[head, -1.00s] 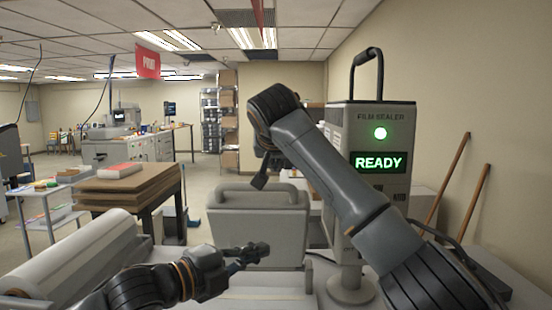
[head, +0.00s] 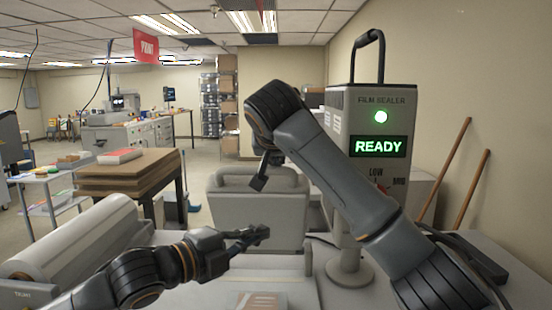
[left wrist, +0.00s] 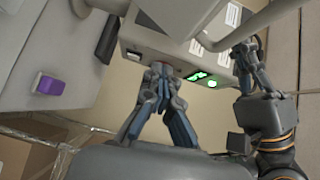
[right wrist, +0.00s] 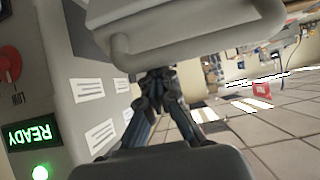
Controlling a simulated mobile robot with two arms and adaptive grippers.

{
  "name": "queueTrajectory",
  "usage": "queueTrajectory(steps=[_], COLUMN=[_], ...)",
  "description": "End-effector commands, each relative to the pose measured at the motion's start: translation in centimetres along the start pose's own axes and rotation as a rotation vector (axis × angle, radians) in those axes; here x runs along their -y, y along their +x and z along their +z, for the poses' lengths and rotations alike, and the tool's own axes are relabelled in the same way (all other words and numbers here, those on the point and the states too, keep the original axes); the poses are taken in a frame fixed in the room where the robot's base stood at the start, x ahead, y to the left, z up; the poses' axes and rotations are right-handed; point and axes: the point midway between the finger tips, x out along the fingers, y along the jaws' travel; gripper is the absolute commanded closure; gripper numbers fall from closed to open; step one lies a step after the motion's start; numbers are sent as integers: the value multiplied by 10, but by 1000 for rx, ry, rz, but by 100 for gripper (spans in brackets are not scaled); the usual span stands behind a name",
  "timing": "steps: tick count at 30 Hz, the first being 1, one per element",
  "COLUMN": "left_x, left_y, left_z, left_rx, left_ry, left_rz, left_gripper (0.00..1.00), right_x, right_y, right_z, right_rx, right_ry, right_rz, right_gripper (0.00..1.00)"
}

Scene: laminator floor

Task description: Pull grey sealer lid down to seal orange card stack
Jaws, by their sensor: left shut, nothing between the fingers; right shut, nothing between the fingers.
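The grey sealer lid (head: 245,215) stands raised, its handle bar (head: 240,176) along the top edge. Orange print on pale card (head: 262,301) shows at the bottom edge of the head view, cut off by the frame. My right gripper (head: 259,183) is shut and empty, overlapping the lid's top by the handle; contact cannot be told. In the right wrist view a grey bar (right wrist: 190,40) passes just beyond its fingertips (right wrist: 156,80). My left gripper (head: 262,234) is shut and empty, low in front of the lid's face. It also shows in the left wrist view (left wrist: 160,72).
The film sealer's column (head: 345,120) stands right of the lid with a green READY display (head: 378,147). A clear film roll (head: 75,245) lies at left. Stacked brown boards (head: 130,175) stand behind it. Two wooden poles (head: 465,185) lean on the right wall.

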Motion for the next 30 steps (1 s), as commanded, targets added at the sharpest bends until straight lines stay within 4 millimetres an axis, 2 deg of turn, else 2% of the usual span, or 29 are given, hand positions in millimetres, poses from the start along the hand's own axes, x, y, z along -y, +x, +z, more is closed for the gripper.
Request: queueTrajectory(steps=[7, 17, 22, 30], left_x=[0, 0, 0, 0], left_y=[0, 0, 0, 0], left_z=[0, 0, 0, 0], left_rx=[0, 0, 0, 0], left_ry=[0, 0, 0, 0], left_rz=[0, 0, 0, 0], left_gripper=[100, 100, 71, 71], right_x=[0, 0, 0, 0], right_y=[-7, -8, -8, -8], right_z=[14, 15, 15, 15], right_rx=[-38, -42, -42, -42], right_ry=[1, 2, 2, 2], right_rz=[-1, 0, 0, 0], right_gripper=[100, 100, 100, 100])
